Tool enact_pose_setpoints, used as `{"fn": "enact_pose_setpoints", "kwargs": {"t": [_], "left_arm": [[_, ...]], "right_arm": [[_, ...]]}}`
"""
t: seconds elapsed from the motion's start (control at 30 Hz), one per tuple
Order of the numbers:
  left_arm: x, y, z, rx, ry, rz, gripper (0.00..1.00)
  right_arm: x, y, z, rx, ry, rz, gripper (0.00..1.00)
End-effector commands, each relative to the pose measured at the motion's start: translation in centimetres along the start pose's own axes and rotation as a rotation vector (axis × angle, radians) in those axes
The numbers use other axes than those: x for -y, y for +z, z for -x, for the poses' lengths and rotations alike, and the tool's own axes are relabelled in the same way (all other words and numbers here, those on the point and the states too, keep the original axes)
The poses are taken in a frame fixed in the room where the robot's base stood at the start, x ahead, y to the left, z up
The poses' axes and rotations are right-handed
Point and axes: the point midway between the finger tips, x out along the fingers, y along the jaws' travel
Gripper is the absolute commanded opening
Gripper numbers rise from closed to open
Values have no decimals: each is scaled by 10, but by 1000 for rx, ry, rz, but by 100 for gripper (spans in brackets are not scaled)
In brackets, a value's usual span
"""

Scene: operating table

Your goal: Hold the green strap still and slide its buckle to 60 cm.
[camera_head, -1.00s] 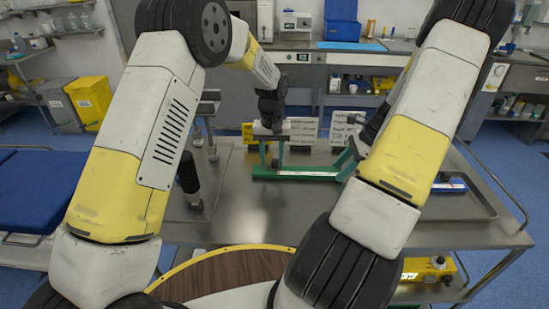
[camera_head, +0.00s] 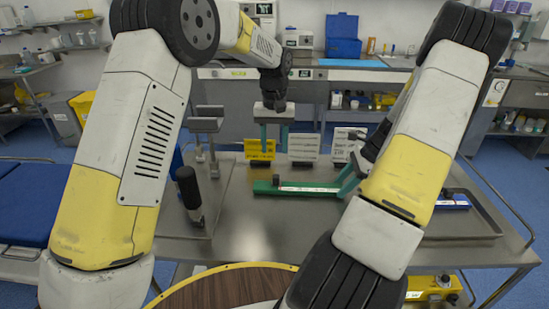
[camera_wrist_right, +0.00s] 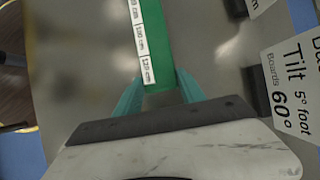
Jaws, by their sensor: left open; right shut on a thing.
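The green strap (camera_head: 312,188) lies across the steel table, with a white marked scale along it. A small dark block, apparently its buckle (camera_head: 276,180), sits near its left part; I cannot read the mark there. My left gripper (camera_head: 274,140) is open and empty above the strap's left part, fingers pointing down. My right gripper (camera_head: 350,180) is shut on the strap's right end. In the right wrist view, the right gripper's teal fingers (camera_wrist_right: 160,92) flank the green strap (camera_wrist_right: 158,45) beside the 120 cm mark; the buckle is not in that view.
A yellow sign (camera_head: 260,149) and white signs (camera_head: 303,147) stand behind the strap. A metal stand with a dark handle (camera_head: 188,188) is on the left. A tray (camera_head: 470,228) with a blue item (camera_head: 452,202) lies right. The table front (camera_head: 265,235) is clear.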

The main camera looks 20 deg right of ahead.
Motion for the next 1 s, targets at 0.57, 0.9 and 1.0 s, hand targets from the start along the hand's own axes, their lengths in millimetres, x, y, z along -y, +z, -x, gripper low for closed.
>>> {"fn": "enact_pose_setpoints", "kwargs": {"t": [0.57,0.9,1.0], "left_arm": [[0,0,9,1,0,-1,44],[0,0,9,1,0,-1,44],[0,0,9,1,0,-1,44]], "right_arm": [[0,0,0,0,0,0,60],[0,0,0,0,0,0,72],[0,0,4,-1,-1,0,72]]}}
